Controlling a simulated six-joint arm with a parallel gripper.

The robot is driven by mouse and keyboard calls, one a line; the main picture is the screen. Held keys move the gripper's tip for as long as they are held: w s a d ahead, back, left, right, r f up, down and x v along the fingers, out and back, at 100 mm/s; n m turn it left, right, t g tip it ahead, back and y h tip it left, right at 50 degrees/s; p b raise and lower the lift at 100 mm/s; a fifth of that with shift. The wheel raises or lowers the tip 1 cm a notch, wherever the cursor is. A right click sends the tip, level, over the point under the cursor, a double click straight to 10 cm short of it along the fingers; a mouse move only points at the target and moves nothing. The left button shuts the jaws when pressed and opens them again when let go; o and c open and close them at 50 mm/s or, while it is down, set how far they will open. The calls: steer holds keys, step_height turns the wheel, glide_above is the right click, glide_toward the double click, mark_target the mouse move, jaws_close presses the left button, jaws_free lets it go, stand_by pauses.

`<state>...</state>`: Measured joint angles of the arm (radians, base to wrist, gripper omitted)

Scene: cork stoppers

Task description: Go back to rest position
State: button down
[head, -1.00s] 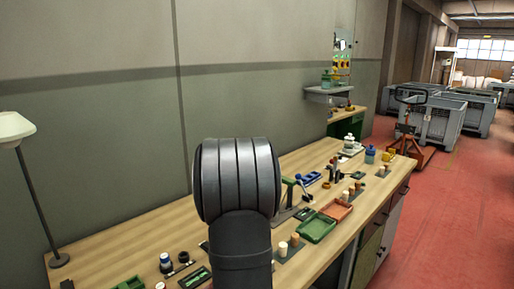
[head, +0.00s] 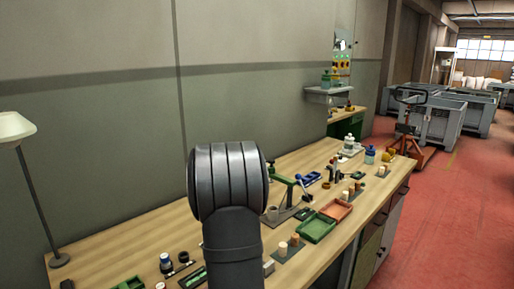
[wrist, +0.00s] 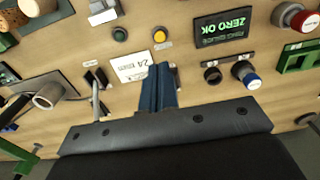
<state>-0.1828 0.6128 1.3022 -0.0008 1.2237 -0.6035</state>
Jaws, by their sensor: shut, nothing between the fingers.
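My gripper (wrist: 160,70) shows in the wrist view, its blue fingers shut together with nothing between them. It is over the wooden bench, and its tips overlap a white card (wrist: 130,67) marked 24 in the picture. The height above the bench is hard to tell. In the head view my arm rises in front of the bench and hides part of it; the gripper is hidden there.
The bench (head: 125,240) carries a green tray (head: 316,229), an orange tray (head: 336,209), cork stoppers (head: 282,249) and a lamp (head: 30,190). A "ZERO OK" display (wrist: 223,27) and a blue-capped container (wrist: 246,75) are near my gripper. Red floor lies open at right.

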step_height(320, 180, up, 6)
steer(key=shift+r, duration=0.15)
stand_by(1.5)
steer(key=c, duration=1.8)
jaws_free()
steer(key=shift+a, duration=0.15)
steer(key=o, duration=1.4)
steer(key=s+a+r, duration=0.5)
steer(key=s+a, duration=0.2)
steer(key=a, duration=0.4)
steer(key=shift+s, duration=0.35)
steer(key=o, duration=0.4)
steer(key=s+a+r, duration=0.3)
steer(key=s+a, duration=0.3)
steer(key=s, duration=0.1)
steer(key=shift+s, duration=0.15)
step_height(320, 180, down, 10)
steer(key=shift+r, duration=0.15)
